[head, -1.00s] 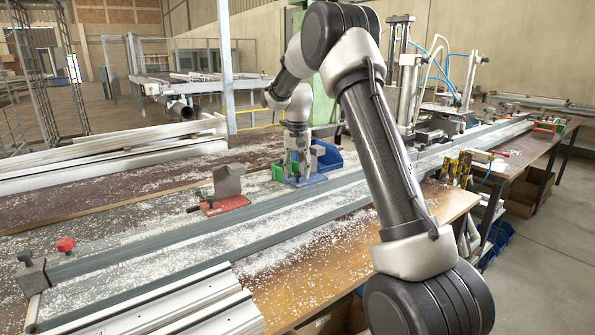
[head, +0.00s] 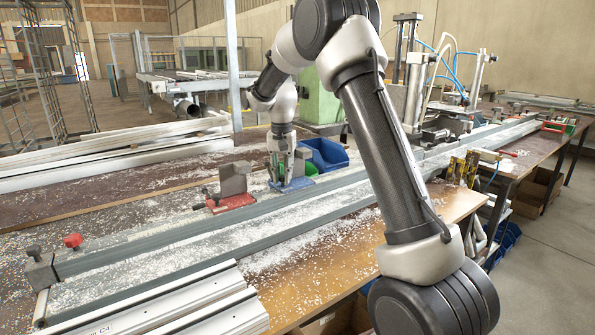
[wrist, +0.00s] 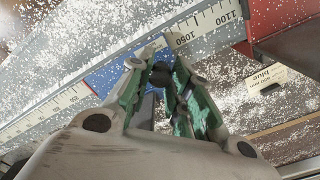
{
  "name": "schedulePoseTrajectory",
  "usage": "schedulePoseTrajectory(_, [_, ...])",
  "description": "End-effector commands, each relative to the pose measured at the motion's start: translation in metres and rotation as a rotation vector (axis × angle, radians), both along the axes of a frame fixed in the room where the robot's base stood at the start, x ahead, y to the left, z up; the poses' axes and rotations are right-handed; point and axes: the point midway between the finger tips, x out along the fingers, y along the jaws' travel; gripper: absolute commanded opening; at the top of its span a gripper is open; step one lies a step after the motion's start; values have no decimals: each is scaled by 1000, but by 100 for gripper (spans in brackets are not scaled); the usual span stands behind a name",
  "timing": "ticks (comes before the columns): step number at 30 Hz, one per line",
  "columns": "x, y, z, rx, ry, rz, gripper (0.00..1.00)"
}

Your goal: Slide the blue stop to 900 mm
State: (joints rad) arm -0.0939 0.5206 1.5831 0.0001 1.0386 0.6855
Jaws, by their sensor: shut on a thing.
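The blue stop (head: 292,186) sits on the long grey rail (head: 160,240) and also shows as a blue plate in the wrist view (wrist: 103,79). My gripper (head: 287,172) is over it, with its green-padded fingers (wrist: 161,78) shut on a dark upright part of the stop. The scale strip (wrist: 205,26) reads 1050 just beyond the plate's right edge, then 1100. Numbers on its other side are too small to read. The plate hides the scale between, and my fingers hide part of the stop.
A red stop with a grey block (head: 233,185) stands left of the blue stop and appears at the wrist view's upper right (wrist: 285,25). A blue bin (head: 325,155) lies behind my gripper. White shavings cover the bench. A label (wrist: 268,80) reads "blue".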

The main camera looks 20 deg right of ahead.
Motion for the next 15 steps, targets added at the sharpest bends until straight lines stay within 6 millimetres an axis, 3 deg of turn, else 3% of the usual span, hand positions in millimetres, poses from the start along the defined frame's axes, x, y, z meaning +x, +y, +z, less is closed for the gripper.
schedulePoseTrajectory(4, [-3, 17, 1, 1, -3, 1, 0])
schedulePoseTrajectory(13, [-3, 18, 1, 1, -3, -1, 0])
schedulePoseTrajectory(14, [-3, 18, 1, 1, -3, -1, 24])
schedulePoseTrajectory(15, [-3, 18, 1, 1, -3, -1, 32])
